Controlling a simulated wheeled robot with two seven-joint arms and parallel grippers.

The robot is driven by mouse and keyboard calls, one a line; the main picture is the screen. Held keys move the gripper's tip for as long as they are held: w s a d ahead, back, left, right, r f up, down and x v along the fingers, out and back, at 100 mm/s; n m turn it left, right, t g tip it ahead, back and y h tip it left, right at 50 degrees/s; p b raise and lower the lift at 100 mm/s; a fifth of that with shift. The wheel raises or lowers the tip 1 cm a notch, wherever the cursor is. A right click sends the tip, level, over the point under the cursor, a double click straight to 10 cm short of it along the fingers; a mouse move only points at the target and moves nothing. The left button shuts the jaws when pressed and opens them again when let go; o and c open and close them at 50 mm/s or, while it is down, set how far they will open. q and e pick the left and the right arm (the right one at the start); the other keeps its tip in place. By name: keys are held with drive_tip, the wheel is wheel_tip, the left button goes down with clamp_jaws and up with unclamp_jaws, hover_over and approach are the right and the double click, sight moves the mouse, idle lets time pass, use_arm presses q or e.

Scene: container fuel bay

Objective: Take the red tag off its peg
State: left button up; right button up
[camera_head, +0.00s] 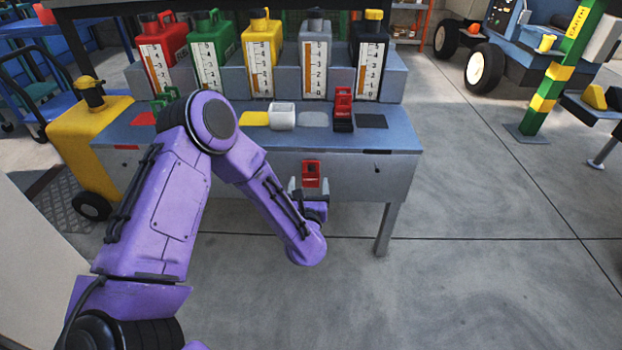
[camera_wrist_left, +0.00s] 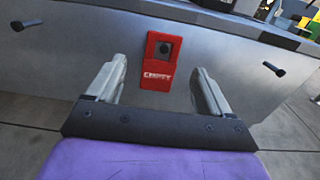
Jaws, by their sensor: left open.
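The red tag (camera_head: 311,173) hangs on the front face of the grey bench, below its top edge. In the left wrist view the tag (camera_wrist_left: 157,68) has white lettering that looks like "EMPTY" and a dark peg (camera_wrist_left: 164,48) showing in the opening at its top. My left gripper (camera_head: 309,186) is open. In the left wrist view its two fingers (camera_wrist_left: 159,84) stand on either side of the tag's lower part, with a gap on each side; nothing is held. My right gripper is not in view.
Bare pegs (camera_wrist_left: 273,69) stick out of the bench front on both sides of the tag. Open floor lies in front and to the right.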

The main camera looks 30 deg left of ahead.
sight(311, 171)
use_arm(q)
drive_tip(key=x, duration=0.2)
drive_tip(key=b+x, duration=0.1)
drive_tip(key=x, duration=0.1)
drive_tip(key=shift+w+r, duration=0.2)
drive_tip(key=shift+w, duration=0.2)
drive_tip(key=c, duration=1.1)
drive_tip(key=shift+r, duration=0.15)
